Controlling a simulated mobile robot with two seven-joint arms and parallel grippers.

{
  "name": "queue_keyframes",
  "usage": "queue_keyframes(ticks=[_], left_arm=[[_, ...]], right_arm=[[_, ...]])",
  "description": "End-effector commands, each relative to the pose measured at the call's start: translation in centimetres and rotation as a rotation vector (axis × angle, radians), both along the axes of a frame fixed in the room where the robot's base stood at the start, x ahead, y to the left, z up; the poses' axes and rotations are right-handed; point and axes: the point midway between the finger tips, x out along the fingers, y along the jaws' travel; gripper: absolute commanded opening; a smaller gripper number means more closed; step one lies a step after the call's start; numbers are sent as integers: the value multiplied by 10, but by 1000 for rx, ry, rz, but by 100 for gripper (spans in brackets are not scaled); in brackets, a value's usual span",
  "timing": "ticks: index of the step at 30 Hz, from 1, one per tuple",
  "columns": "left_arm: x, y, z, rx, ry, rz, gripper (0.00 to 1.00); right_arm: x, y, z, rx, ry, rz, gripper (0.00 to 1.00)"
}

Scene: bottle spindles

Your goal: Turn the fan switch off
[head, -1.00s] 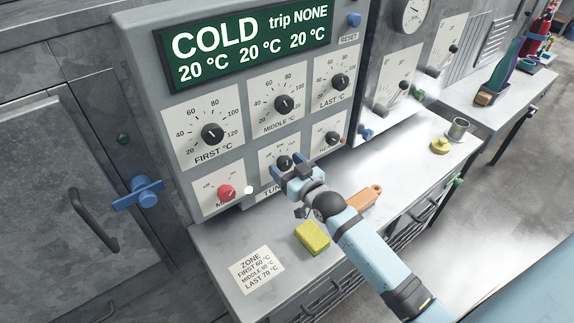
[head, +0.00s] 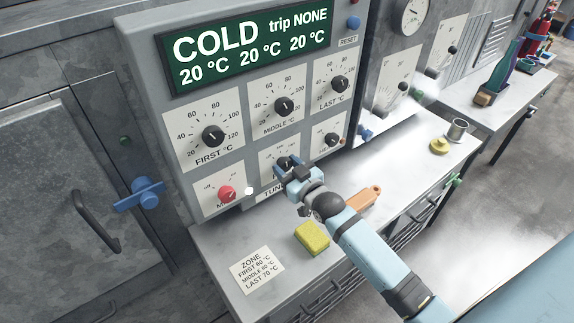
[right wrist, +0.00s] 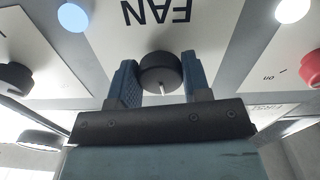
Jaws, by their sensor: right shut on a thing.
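The fan switch is a round black knob (right wrist: 160,72) on a white plate marked FAN, which appears upside down in the right wrist view. A short white pointer mark on the knob points to the bottom of that view. The knob also shows in the head view (head: 284,162) in the panel's bottom row, partly covered by my gripper. My right gripper (right wrist: 157,78) has one blue finger on each side of the knob and is shut on it. In the head view, my right gripper (head: 288,168) is against the panel. My left gripper is not in view.
A red knob (head: 227,194) sits left of the fan plate, and another black knob (head: 333,139) sits right. Below, the bench holds a yellow sponge (head: 312,237), an orange block (head: 371,196) and a zone card (head: 257,269). A blue handle (head: 143,194) juts out at left.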

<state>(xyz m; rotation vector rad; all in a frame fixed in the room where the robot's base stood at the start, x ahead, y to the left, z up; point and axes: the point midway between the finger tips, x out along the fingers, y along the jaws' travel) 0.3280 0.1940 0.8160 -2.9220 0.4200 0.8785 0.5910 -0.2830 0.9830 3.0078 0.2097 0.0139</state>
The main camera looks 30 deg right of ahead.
Motion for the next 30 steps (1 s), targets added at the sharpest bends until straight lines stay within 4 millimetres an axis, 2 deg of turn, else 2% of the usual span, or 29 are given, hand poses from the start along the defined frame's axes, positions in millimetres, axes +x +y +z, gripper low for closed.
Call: queue_keyframes(ticks=[7,18,30], left_arm=[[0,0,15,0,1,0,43],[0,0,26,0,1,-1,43],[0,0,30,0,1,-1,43]], right_arm=[[0,0,2,-201,-27,1,20],[0,-1,1,-491,-68,0,20],[0,-1,1,-651,-91,0,20]])
